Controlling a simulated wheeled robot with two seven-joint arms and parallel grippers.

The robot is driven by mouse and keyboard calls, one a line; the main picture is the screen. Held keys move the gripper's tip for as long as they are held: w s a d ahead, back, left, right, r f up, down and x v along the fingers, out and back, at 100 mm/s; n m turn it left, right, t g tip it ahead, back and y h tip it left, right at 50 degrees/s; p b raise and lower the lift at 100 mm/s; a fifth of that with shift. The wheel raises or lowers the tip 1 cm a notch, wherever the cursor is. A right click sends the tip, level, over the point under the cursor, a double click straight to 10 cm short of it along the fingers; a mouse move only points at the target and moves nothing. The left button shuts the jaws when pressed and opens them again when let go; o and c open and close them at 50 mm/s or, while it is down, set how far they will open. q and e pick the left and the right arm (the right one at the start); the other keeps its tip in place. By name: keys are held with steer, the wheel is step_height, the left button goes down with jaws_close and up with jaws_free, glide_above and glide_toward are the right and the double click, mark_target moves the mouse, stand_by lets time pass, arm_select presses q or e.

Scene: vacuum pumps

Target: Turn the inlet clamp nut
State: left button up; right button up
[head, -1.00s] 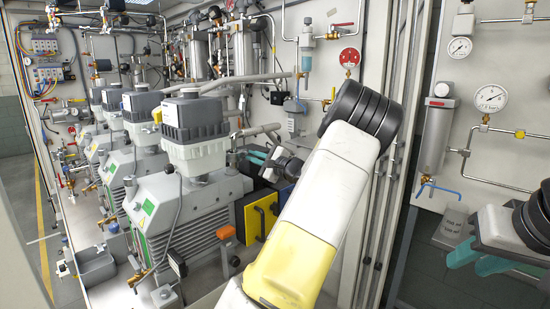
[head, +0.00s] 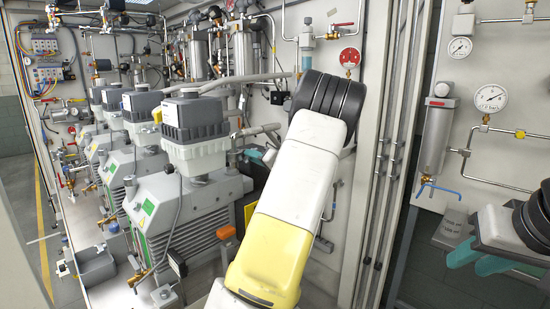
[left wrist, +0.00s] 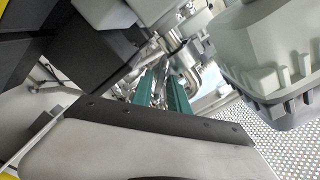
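In the left wrist view, bright steel pipe fittings (left wrist: 184,55) with what looks like a clamp lie just past my left gripper (left wrist: 162,92). Its two teal fingers stand apart with a gap between them, and I see nothing held. I cannot pick out the clamp nut itself among the fittings. In the head view my left forearm hides most of that gripper; only a bit of teal shows at its left edge, beside the nearest pump (head: 180,215). My right gripper (head: 482,258) is at the lower right edge, its teal fingers apart and empty.
The nearest pump's grey motor housing (head: 192,120) stands left of my left arm and looms at right in the wrist view (left wrist: 275,50). Several similar pumps stand behind it. Pipes and gauges (head: 491,98) line the panels. The floor at far left is clear.

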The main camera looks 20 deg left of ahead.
arm_select(q)
steer(key=shift+o, duration=0.6)
steer(key=shift+s+d, duration=0.1)
steer(key=shift+d, duration=0.05)
steer(key=shift+v, duration=0.85)
steer(key=shift+d, duration=0.1)
steer(key=v, duration=0.5)
steer(key=shift+s+d, duration=0.2)
steer(key=shift+d, duration=0.15)
